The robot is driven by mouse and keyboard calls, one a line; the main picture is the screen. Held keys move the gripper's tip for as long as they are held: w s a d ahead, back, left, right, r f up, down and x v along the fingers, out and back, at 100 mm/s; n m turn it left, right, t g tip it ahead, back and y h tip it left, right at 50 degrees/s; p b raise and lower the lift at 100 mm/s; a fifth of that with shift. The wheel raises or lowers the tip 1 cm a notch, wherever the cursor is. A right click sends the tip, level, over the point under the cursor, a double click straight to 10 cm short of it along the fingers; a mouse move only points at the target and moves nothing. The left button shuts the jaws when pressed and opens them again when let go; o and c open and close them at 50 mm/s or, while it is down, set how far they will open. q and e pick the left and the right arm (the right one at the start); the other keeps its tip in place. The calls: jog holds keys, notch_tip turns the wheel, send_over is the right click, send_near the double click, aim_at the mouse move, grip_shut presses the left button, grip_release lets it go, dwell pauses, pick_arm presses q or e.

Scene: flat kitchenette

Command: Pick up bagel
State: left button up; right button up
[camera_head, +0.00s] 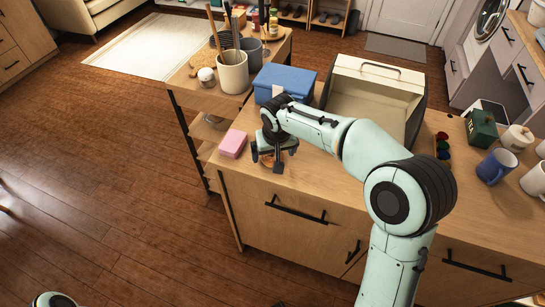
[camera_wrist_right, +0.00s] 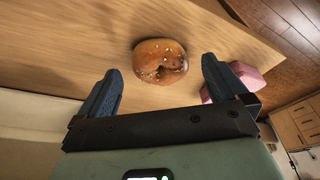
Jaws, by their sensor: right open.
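The bagel (camera_wrist_right: 161,60) is golden brown with pale seeds and lies on the wooden counter, seen in the right wrist view. In the head view only a small part of the bagel (camera_head: 267,160) shows, beneath my right gripper (camera_head: 272,163). My right gripper also fills the lower right wrist view (camera_wrist_right: 160,85), with its two dark fingers apart and nothing between them. The bagel lies just beyond the fingertips, about midway between them. My left gripper is not in view; only a bit of my body shows at the bottom left of the head view.
A pink block (camera_head: 232,144) sits left of my right gripper, close to one finger in the wrist view (camera_wrist_right: 238,80). A blue box (camera_head: 285,80) and an open bread bin (camera_head: 372,95) stand behind. Mugs (camera_head: 496,166) stand at the right. The counter's front edge is close.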

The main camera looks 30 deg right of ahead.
jog(key=shift+x, duration=1.05)
jog(key=c, duration=0.6)
jog(key=shift+r, duration=0.1)
jog(key=shift+c, duration=0.2)
